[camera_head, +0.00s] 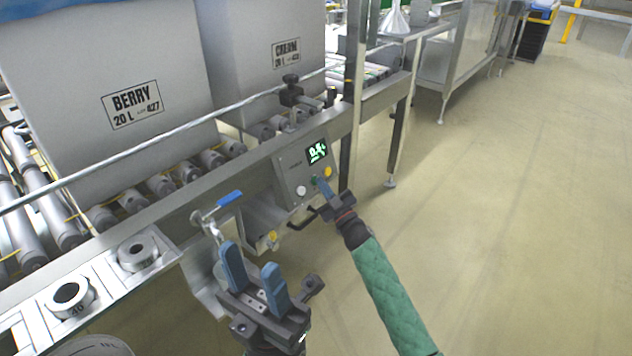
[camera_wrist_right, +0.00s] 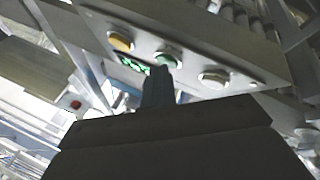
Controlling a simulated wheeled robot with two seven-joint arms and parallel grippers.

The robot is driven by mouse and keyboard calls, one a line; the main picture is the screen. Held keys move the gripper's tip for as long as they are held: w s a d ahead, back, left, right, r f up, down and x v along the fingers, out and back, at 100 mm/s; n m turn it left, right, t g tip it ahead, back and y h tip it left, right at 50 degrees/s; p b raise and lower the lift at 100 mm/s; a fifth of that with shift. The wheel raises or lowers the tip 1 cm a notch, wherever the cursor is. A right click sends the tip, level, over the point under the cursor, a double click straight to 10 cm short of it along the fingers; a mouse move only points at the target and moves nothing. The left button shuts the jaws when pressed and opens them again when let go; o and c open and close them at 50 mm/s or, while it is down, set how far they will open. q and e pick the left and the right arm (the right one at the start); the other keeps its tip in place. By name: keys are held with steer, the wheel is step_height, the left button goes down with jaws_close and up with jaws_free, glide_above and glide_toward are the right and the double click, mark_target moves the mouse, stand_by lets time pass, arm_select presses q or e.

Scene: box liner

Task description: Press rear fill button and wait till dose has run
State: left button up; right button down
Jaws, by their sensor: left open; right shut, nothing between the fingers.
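A grey control panel (camera_head: 292,171) is fixed to the conveyor's side frame, with a lit green display (camera_head: 317,152). It carries a white button (camera_head: 301,191), a green button (camera_head: 315,182) and a yellow button (camera_head: 327,171). In the right wrist view the yellow (camera_wrist_right: 121,42), green (camera_wrist_right: 168,59) and white (camera_wrist_right: 214,78) buttons sit in a row. My right gripper (camera_head: 322,184) is shut and empty, its tips at the green button; I cannot tell whether they touch it. My left gripper (camera_head: 250,268) is open and empty, in front of the conveyor and left of the panel.
Large grey boxes labelled BERRY (camera_head: 60,120) and CREAM (camera_head: 240,55) stand on the roller conveyor. A blue-handled valve (camera_head: 229,198) is just beyond my left gripper. A metal shelf (camera_head: 100,285) holds ring-shaped parts. The floor at right is clear.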

stand_by(0.8)
steer(key=shift+s+d+r+p, duration=0.25)
steer(key=shift+s+d+p, duration=0.2)
steer(key=shift+d+p, duration=0.2)
steer(key=s+d+p, duration=0.1)
steer(key=d+r+p, duration=0.1)
steer(key=s+d+p, duration=0.1)
steer(key=shift+s+d+r+p, duration=0.3)
steer(key=shift+s+d+p, duration=0.05)
stand_by(0.3)
